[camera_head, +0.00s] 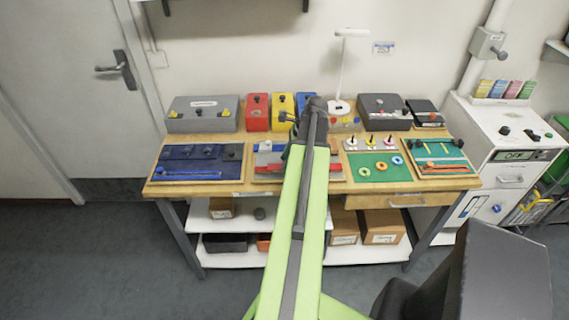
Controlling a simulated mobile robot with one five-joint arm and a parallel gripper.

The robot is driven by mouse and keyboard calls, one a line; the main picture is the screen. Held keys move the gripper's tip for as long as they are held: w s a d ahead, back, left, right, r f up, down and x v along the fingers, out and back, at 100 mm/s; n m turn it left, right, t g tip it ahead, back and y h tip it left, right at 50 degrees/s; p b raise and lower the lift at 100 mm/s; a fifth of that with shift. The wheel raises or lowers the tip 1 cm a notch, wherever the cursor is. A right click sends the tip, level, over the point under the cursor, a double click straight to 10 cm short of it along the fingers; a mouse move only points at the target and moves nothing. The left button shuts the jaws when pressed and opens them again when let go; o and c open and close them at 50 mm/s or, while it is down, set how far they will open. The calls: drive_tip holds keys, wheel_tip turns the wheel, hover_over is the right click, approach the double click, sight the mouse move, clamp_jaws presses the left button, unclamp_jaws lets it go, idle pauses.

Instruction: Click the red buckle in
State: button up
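A grey board (262,158) with red parts lies at the middle of the workbench, partly behind my arm. A small red piece (265,146) shows at its upper left and a red strip (268,169) along its lower part. I cannot tell which of these is the red buckle, or whether it is clicked in; the board's middle is hidden. My gripper (288,117) is small and dark at the far end of my green arm, near the red, yellow and blue boxes. Its fingers are too small and covered to tell open from shut.
The wooden bench (392,187) also carries a blue board (176,168), a green mat (396,174) with rings, a teal board (420,150) with an orange strap, and grey boxes behind. A white lamp (342,70) stands at the back. A white cabinet (482,135) is at right.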

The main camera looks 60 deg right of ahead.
drive_tip(key=p+v, duration=1.6)
drive_tip(key=v, duration=0.1)
drive_tip(key=shift+r, duration=0.25)
